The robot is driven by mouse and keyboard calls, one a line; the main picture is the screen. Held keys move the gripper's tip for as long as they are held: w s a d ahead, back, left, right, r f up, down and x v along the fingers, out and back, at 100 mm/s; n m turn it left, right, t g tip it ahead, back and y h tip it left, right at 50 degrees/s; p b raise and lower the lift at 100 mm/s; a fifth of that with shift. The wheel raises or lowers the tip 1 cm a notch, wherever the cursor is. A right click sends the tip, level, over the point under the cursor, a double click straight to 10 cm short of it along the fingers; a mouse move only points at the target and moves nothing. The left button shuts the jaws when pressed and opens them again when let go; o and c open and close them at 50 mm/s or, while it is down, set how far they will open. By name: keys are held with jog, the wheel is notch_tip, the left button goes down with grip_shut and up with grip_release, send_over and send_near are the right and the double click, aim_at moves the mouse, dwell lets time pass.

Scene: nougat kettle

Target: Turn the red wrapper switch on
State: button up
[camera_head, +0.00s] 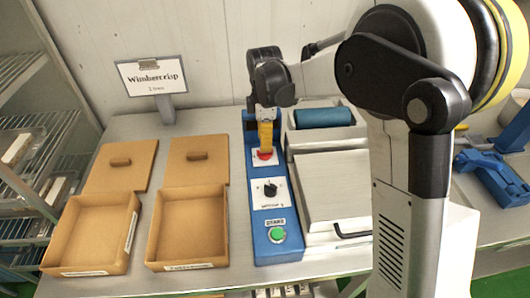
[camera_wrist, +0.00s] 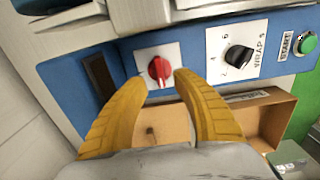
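The red wrapper switch (camera_head: 264,155) is a small red knob on a white plate, at the far part of the blue control panel (camera_head: 256,222). It also shows in the wrist view as a red knob (camera_wrist: 159,69), its handle running roughly up and down in the picture. My gripper (camera_head: 265,146) hangs just above the switch in the head view. In the wrist view its yellow fingers (camera_wrist: 162,79) are apart, with the knob showing between and just beyond their tips. I cannot tell whether either finger touches the knob.
A black dial (camera_head: 270,190) and a green start button (camera_head: 277,235) sit nearer on the same panel. The wrapper machine (camera_head: 330,185) is right of it. Two open brown boxes (camera_head: 188,267) and their lids (camera_head: 199,159) lie left. A "Wimbercrisp" sign (camera_head: 152,77) stands behind.

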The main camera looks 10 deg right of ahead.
notch_tip(320, 180, down, 5)
jog(key=shift+r+b, duration=0.15)
jog(key=shift+b, duration=0.4)
grip_shut()
